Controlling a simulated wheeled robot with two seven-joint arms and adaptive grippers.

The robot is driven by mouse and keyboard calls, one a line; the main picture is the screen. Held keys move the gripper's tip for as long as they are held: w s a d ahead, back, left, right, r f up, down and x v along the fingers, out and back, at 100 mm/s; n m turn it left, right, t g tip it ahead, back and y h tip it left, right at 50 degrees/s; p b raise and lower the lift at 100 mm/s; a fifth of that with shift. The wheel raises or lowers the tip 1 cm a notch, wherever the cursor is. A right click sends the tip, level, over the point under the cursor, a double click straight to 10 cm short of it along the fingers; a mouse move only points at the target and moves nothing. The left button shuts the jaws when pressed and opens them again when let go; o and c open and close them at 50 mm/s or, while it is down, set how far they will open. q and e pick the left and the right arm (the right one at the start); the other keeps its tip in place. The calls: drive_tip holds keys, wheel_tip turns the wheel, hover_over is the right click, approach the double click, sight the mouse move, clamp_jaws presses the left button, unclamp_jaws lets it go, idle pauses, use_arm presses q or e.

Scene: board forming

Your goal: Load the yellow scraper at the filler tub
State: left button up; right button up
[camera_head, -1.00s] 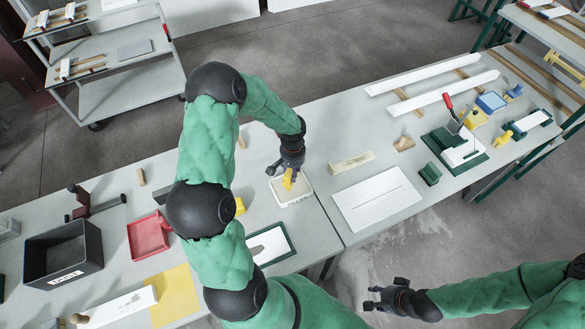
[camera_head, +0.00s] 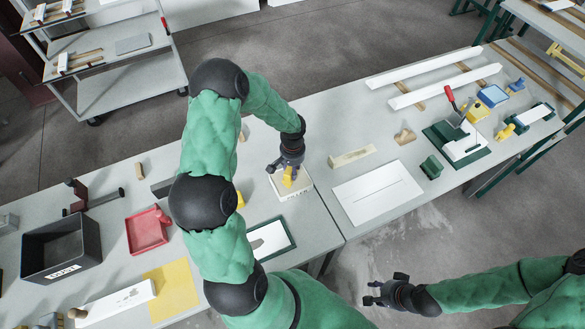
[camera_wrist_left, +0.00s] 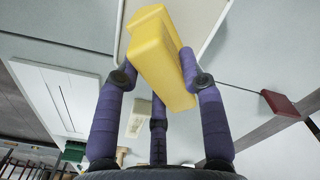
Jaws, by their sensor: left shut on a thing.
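The yellow scraper (camera_head: 287,179) is held in my left gripper (camera_head: 288,166), over the white filler tub (camera_head: 304,188). In the left wrist view, the purple fingers of my left gripper (camera_wrist_left: 155,80) are closed around the yellow scraper (camera_wrist_left: 158,55). The scraper's far end overlaps the pale filler tub (camera_wrist_left: 212,22) there. I cannot tell whether its edge touches the filler; the tub's inside is partly hidden. My right gripper (camera_head: 371,294) is empty, with its fingers apart, off the table's front edge.
A white board with a green border (camera_head: 278,238) lies in front of the tub, and a white panel (camera_head: 378,193) to its right. A red tray (camera_head: 147,232) and black crate (camera_head: 88,240) stand at left. A wooden block (camera_head: 352,156) lies behind the panel.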

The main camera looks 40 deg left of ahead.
use_arm(q)
drive_tip(key=shift+f+b, duration=0.5)
drive_tip(key=shift+b, duration=0.05)
idle(0.5)
drive_tip(key=shift+s+d, duration=0.1)
idle(1.8)
drive_tip(key=shift+r+p, duration=1.75)
drive_tip(key=shift+r, duration=1.8)
drive_tip(key=shift+f, duration=0.1)
